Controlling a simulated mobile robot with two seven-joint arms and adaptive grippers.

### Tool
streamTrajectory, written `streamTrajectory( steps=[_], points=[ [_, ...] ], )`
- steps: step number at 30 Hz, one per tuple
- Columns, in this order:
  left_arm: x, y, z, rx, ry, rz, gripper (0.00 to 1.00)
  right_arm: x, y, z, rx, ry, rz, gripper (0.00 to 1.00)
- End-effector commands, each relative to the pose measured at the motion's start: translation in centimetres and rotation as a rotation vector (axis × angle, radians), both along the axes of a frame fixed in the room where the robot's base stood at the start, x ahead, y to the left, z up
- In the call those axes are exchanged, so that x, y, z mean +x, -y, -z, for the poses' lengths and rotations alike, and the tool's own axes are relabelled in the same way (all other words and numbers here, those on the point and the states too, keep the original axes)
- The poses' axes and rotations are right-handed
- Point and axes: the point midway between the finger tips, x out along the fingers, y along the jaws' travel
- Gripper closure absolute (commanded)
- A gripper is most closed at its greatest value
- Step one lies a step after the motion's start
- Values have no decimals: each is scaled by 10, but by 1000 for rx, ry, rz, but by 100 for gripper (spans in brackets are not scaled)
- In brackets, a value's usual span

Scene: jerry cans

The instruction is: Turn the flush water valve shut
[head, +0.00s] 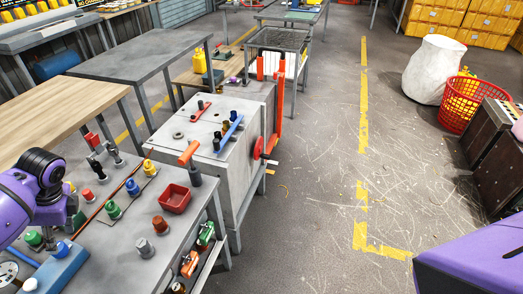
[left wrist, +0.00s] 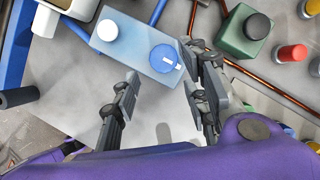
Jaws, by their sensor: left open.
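A blue block (head: 60,268) lies on the grey bench at the lower left of the head view. It carries a round blue knob (head: 62,248) and a white cap (head: 30,285). In the left wrist view the knob (left wrist: 165,58) has a white mark on its top, and the white cap (left wrist: 108,30) is to its left. No readable label tells which part is the flush water valve. Contact cannot be told. My right gripper is out of view.
Beside the block in the wrist view are a green container with a black cap (left wrist: 243,33) and a red knob (left wrist: 292,53). A copper pipe (left wrist: 265,92) runs past. A red tray (head: 174,198) and several coloured knobs share the bench.

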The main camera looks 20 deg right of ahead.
Motion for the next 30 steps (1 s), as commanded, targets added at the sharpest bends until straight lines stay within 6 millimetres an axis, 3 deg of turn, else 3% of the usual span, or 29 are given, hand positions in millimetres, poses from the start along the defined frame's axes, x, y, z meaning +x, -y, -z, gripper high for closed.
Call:
streamTrajectory(
  steps=[3, 9, 20, 30],
  points=[
    [-1, -8, 22, 0, -4, -3, 59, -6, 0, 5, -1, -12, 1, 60],
    [0, -17, 43, 0, -1, -1, 59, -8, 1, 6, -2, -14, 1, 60],
    [1, -20, 49, 0, 2, 0, 59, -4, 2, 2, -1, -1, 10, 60],
    [0, -20, 50, 0, -1, 0, 98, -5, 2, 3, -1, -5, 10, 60]
  ],
)
